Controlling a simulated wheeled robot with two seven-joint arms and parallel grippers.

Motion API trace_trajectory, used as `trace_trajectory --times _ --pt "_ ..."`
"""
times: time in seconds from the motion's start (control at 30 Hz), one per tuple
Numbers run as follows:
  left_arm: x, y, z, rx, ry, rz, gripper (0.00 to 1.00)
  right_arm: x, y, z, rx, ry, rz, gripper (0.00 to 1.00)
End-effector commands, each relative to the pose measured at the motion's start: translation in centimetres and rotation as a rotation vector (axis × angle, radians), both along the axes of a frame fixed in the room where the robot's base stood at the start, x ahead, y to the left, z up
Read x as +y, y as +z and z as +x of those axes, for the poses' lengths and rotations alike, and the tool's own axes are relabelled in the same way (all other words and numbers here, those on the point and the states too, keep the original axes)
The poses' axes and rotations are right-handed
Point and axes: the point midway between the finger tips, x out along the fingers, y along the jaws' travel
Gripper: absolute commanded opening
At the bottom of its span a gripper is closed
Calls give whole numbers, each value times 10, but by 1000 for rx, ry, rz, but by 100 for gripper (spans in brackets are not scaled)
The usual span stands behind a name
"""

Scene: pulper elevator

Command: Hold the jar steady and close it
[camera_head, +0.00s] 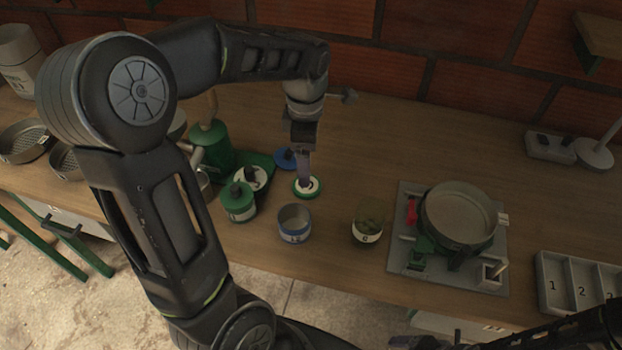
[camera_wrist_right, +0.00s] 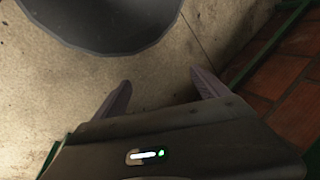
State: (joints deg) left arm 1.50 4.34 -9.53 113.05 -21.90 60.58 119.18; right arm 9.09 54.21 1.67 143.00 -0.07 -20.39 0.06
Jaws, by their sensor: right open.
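My left gripper (camera_head: 304,178) points straight down, its fingertips at a green-rimmed white lid (camera_head: 308,193). The fingers overlap edge-on and hide the lid's middle, so I cannot tell whether they grip it. An open jar with a blue band (camera_head: 294,236) stands just in front of this lid. To its right is an open jar with a white label (camera_head: 368,237) and greenish-brown contents. A green jar (camera_head: 238,207) at the left has its lid on. My right gripper (camera_wrist_right: 160,82) is open and empty above the floor in the right wrist view.
A blue lid (camera_head: 285,159) and another green-and-white lid (camera_head: 250,178) lie behind the jars. A pan (camera_head: 458,212) on a burner stands right, beside a numbered tray (camera_head: 578,280). A green device (camera_head: 210,146) stands left.

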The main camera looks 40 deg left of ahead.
Motion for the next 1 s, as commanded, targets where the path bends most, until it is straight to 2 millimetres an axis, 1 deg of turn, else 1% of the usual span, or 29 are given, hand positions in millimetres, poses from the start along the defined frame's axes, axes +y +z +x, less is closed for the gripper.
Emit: trace_trajectory --times 0.13,0.3,0.4,0.67,0.77,0.87,1.0 --pt "0 -3 0 1 0 0 87 0 0 0 0 0 0 84" --pt "0 -20 -1 3 1 -1 87 0 1 0 0 0 0 84" --pt "0 -26 -1 1 1 0 87 0 1 0 0 0 0 84" --pt "0 -26 0 0 0 0 87 0 1 0 -1 0 0 84" --pt "0 -30 -1 1 0 0 87 0 2 0 -1 0 0 84" --pt "-1 -40 -2 4 -1 0 87 0 4 0 -1 0 0 84" --pt "-1 -60 -4 4 -1 0 87 0 8 0 0 0 0 84"
